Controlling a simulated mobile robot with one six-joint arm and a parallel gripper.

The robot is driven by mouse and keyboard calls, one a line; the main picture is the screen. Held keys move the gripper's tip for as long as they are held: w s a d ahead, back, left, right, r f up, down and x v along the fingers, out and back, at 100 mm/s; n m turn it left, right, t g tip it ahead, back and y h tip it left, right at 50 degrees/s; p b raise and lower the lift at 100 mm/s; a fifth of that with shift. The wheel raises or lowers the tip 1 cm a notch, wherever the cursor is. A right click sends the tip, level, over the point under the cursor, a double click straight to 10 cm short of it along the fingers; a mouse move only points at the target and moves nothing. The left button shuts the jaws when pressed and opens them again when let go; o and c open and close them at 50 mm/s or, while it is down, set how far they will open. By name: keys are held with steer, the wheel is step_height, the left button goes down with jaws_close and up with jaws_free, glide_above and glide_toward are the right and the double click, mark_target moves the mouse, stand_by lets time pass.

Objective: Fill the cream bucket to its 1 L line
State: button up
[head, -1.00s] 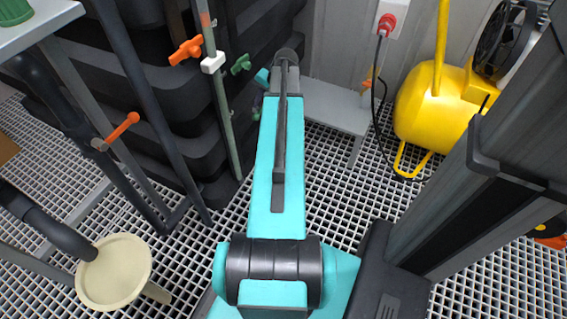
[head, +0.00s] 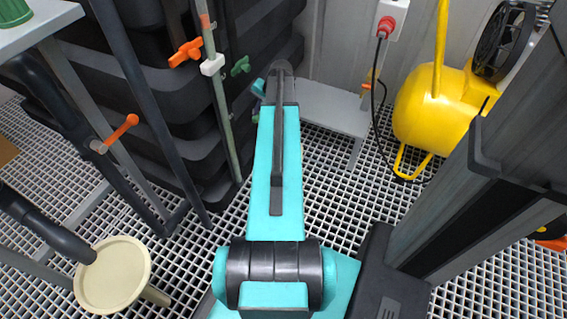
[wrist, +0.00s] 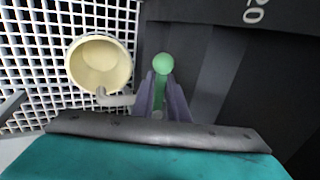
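A round cream bucket (head: 114,274) stands on the grating at the lower left of the head view, below the end of a dark pipe (head: 70,243). A cream round vessel (wrist: 99,64) also shows at the left in the wrist view, with a pale grey spout (wrist: 116,99) at its lower rim. I cannot tell whether it is the same bucket. My gripper (wrist: 162,84) has its two fingers on either side of a green bar with a round green knob (wrist: 163,63). Whether they grip it is unclear. No fill line is readable.
An orange-handled valve (head: 122,132) sits on the left pipework. Another orange handle (head: 185,52) and a green handle (head: 240,66) are on the upright pipe beside dark stacked vessels (head: 150,110). A yellow tank (head: 425,115) stands right. Open grating lies around my arm.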

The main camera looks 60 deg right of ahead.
jaws_close()
steer(key=shift+s+n+p, duration=0.2)
steer(key=shift+n+p, duration=0.25)
steer(key=shift+n, duration=0.05)
steer(key=n, duration=0.1)
steer(key=s+n+y+p, duration=0.1)
steer(key=n+p, duration=0.1)
steer(key=shift+s+d+n+y, duration=0.25)
steer(key=shift+s+n+y, duration=0.15)
